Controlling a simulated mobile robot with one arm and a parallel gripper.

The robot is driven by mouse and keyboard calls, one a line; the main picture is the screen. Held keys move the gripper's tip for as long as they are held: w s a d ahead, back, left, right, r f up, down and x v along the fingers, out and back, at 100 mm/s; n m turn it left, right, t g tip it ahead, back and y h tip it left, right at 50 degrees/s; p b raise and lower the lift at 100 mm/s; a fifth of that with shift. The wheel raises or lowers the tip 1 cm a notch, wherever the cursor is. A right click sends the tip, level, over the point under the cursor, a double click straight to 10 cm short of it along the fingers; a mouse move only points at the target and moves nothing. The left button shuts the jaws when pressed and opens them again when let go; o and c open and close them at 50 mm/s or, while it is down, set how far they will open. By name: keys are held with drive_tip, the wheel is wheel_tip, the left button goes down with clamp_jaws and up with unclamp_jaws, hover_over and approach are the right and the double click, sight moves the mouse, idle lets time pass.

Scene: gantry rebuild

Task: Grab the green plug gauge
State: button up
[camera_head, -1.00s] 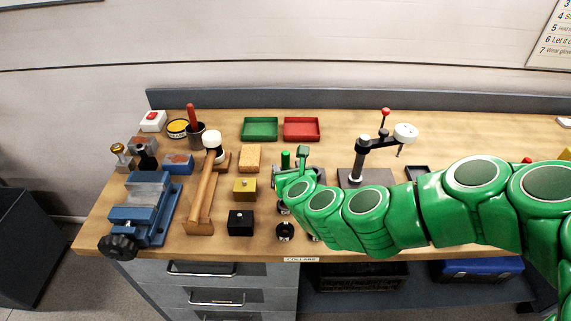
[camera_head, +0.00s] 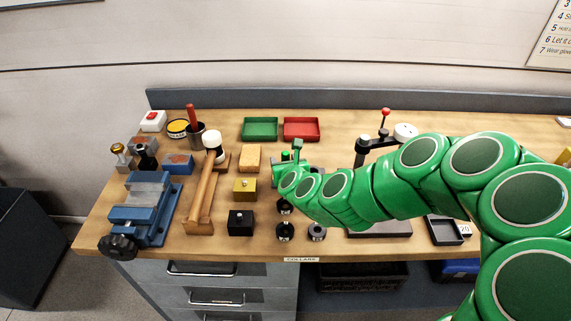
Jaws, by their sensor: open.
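The green plug gauge (camera_head: 286,156) stands on the wooden bench below the green and red trays; only its upper end shows. My gripper (camera_head: 281,171) is at the end of my green arm, right beside or around the gauge's lower part. The jaws are open, but the fingers are small and partly covered by my arm. I cannot tell whether the gauge is between them or whether they touch it.
A green tray (camera_head: 261,138) and a red tray (camera_head: 301,138) lie behind. A yellow block (camera_head: 245,189), a black block (camera_head: 240,222) and round collars (camera_head: 285,231) sit close by. A mallet (camera_head: 203,195) and a blue vise (camera_head: 141,207) stand left. A dial stand (camera_head: 362,151) is partly behind my arm.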

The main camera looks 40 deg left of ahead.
drive_tip(key=shift+a+f, duration=0.1)
drive_tip(key=shift+a, duration=0.05)
drive_tip(key=shift+c, duration=0.3)
clamp_jaws()
